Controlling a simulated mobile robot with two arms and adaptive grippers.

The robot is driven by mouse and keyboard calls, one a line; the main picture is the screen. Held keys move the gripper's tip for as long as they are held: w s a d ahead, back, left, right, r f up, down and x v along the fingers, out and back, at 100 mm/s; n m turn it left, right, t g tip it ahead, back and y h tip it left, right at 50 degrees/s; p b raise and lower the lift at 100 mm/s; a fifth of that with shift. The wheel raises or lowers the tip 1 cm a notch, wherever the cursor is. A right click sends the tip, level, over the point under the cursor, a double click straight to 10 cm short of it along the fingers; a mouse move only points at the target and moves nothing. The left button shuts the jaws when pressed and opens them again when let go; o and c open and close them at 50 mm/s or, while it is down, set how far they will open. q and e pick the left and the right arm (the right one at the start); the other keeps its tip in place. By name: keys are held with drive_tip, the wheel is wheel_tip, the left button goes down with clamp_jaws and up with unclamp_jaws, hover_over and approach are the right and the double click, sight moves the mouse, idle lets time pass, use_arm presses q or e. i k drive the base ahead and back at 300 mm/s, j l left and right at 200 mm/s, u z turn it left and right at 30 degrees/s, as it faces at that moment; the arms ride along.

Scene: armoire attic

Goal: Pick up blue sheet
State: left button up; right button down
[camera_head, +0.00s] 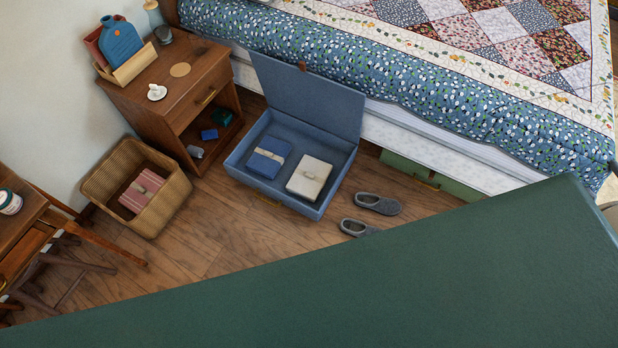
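A folded blue sheet (264,165) with a pale band around it lies in the left part of an open blue case (238,170). The case rests on the wood floor beside the bed, its lid (312,98) raised against the bed side. A folded cream sheet (303,184) with a band lies to the right of the blue one, in the same case. The two bundles are apart. Neither of my grippers shows in the head view.
A large dark green surface (400,265) fills the lower right and hides the floor there. Grey slippers (378,203) lie right of the case. A wicker basket (170,210) holding a pink bundle (142,190) and a wooden nightstand (165,90) stand left. Bare floor (215,230) shows in front.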

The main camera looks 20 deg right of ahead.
sight(268, 158)
drive_tip(key=i+u, duration=0.25)
drive_tip(key=i, duration=0.5)
drive_tip(key=i+u, duration=0.25)
drive_tip(key=i, duration=0.5)
drive_tip(key=l, duration=0.1)
